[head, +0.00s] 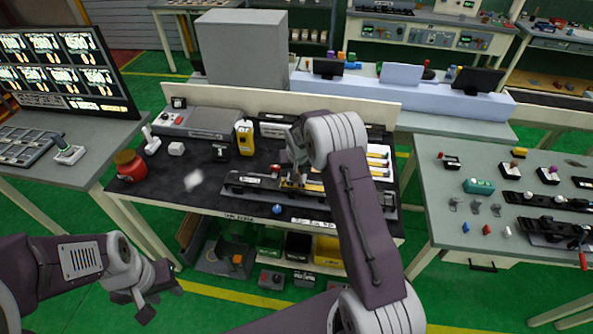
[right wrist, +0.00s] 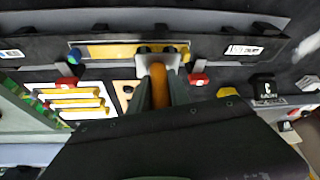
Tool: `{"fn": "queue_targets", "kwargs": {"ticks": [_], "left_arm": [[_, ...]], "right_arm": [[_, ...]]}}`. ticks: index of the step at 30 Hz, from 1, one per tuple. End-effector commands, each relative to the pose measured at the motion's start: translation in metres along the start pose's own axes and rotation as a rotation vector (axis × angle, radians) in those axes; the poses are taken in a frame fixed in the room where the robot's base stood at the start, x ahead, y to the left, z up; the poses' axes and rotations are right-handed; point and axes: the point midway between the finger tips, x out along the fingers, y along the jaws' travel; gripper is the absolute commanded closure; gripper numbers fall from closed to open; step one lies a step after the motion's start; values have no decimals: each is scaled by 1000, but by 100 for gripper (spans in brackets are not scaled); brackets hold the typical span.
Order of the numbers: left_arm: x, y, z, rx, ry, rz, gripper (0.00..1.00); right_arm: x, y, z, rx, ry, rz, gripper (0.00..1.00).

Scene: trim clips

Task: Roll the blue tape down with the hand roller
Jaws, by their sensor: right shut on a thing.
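The hand roller shows in the right wrist view, with its orange handle (right wrist: 158,85) between the fingers of my right gripper (right wrist: 158,98). The roller's pale grey head (right wrist: 160,58) is over a yellow strip (right wrist: 115,51) in a long dark fixture (right wrist: 215,50). I cannot tell whether it touches the strip. A small blue patch (right wrist: 76,53) at the strip's left end may be the blue tape; the rest is not clear. In the head view the right gripper is at the fixture (head: 245,183), mostly hidden by my arm. My left gripper (head: 152,300) is open and empty, low in front of the bench.
The fixture lies on a black-topped bench (head: 160,190). Yellow strips (head: 378,160) lie behind it to the right. Bins (head: 298,246) sit beneath the bench.

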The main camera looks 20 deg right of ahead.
Motion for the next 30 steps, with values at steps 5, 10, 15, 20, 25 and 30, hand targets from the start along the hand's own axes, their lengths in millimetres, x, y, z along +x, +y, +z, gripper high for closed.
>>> {"fn": "queue_targets", "kwargs": {"ticks": [5,10,15,20,25,30], "left_arm": [[-17,0,-2,0,0,0,64],[-29,0,-3,0,0,0,64],[-40,1,-4,0,0,0,64],[-46,1,-5,0,0,0,64],[-45,1,-5,0,0,0,64],[-45,1,-5,0,0,0,64]], "right_arm": [[-22,0,-11,0,5,-1,100],[-38,0,-18,0,8,-2,100],[-54,0,-25,0,9,-2,100],[-63,0,-28,0,8,-2,100],[-62,0,-28,0,8,-2,100],[-62,0,-28,0,9,-2,100]]}}
